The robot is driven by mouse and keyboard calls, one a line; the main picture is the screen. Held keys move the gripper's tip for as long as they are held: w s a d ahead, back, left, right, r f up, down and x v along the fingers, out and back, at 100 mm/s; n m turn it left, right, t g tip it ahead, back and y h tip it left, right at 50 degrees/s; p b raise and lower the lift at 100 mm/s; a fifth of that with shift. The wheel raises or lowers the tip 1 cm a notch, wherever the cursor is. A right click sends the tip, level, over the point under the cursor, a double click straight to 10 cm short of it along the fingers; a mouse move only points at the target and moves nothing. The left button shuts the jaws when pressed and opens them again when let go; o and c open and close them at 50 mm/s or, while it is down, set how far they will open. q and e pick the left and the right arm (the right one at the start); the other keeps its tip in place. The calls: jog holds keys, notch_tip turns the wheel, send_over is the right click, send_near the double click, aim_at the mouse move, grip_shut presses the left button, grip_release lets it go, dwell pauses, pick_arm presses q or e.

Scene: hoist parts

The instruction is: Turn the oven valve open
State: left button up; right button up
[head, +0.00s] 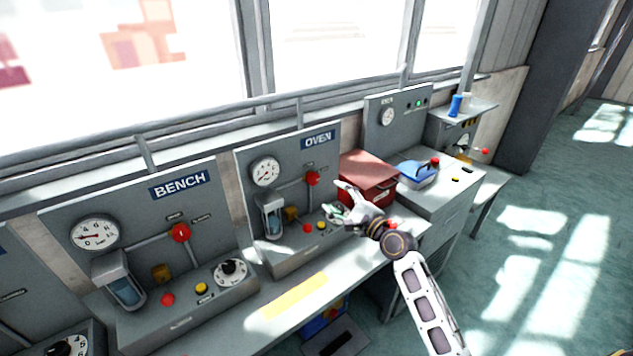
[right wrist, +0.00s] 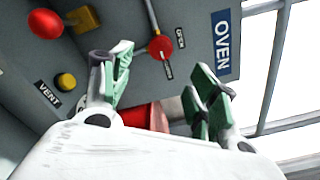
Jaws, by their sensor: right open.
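The oven panel (head: 300,160) carries the oven valve (head: 312,178), a round red handle on a grey pipe to the right of the gauge. In the right wrist view the oven valve (right wrist: 160,46) shows beyond the fingertips, with an OPEN label (right wrist: 181,37) beside it and a second label, too small to read, on its other side. My right gripper (head: 340,202) is open in front of the panel, below and right of the valve. Its green-padded fingers (right wrist: 165,80) are spread, empty and apart from the valve. My left gripper is out of view.
A red box (head: 368,178) stands right of the oven panel, close behind my right gripper. The bench panel (head: 140,240) with its own red valve (head: 181,233) stands to the left. A blue-lidded case (head: 418,174) sits farther right. The counter front with a yellow strip (head: 294,296) is clear.

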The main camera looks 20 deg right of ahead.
aim_at(316, 181)
jog(key=shift+p+x, duration=0.4)
jog(key=shift+x, duration=5)
jog(key=shift+c, duration=0.3)
jog(key=c, duration=1)
